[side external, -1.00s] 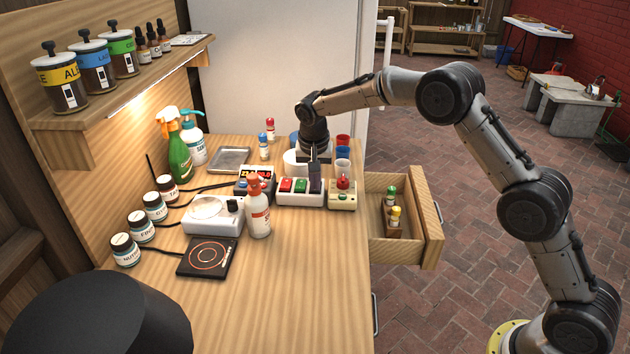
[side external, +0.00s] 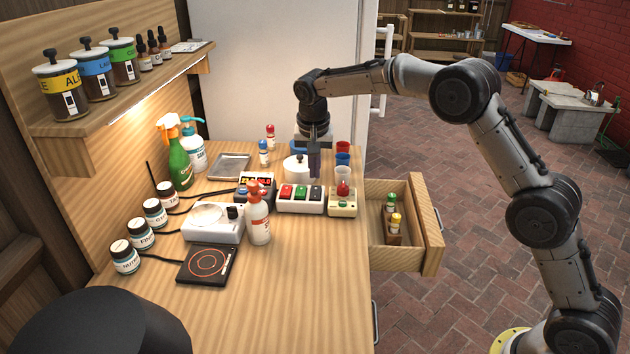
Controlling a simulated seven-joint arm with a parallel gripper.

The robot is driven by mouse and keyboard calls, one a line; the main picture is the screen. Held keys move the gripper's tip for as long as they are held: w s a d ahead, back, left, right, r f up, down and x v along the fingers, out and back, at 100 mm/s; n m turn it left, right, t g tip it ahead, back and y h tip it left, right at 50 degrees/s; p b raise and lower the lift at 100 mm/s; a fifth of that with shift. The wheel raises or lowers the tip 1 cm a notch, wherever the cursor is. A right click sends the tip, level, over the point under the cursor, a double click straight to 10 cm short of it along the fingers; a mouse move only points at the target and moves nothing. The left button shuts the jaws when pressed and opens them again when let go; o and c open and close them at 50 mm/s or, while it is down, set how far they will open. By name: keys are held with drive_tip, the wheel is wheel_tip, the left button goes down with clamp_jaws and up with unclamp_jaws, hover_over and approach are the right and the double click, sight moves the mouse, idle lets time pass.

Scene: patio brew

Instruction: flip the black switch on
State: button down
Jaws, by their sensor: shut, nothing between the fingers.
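A white switch box (side external: 301,206) stands toward the back right of the table in the side external view. It carries a red switch, a green switch and a black switch (side external: 316,193) in a row, with the black one at the right end. My gripper (side external: 314,175) points down just above the black switch and is shut with nothing in it. The fingertips look close over the switch; I cannot tell whether they touch it. The switch is too small to read its tilt.
A beige box with a red button (side external: 343,200) stands right of the switch box. A white pot (side external: 295,167) and cups (side external: 343,160) are behind. An open drawer (side external: 397,255) juts out right.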

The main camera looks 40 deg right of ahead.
drive_tip(key=s+a+v, duration=0.1)
drive_tip(key=v, duration=0.7)
drive_tip(key=shift+s+a, duration=0.25)
drive_tip(key=shift+a, duration=0.05)
drive_tip(key=s+d+r+t, duration=0.2)
drive_tip(key=s+d+r, duration=0.2)
drive_tip(key=s+r, duration=0.8)
drive_tip(key=s+r+n+t+y, duration=0.1)
drive_tip(key=s+r+n, duration=0.1)
drive_tip(key=s, duration=1.1)
drive_tip(key=s+f+n+y, duration=0.1)
drive_tip(key=s+f+n, duration=0.6)
drive_tip(key=s+f, duration=0.6)
drive_tip(key=shift+s+a+t, duration=0.15)
drive_tip(key=shift+s+t, duration=0.05)
drive_tip(key=shift+t, duration=0.1)
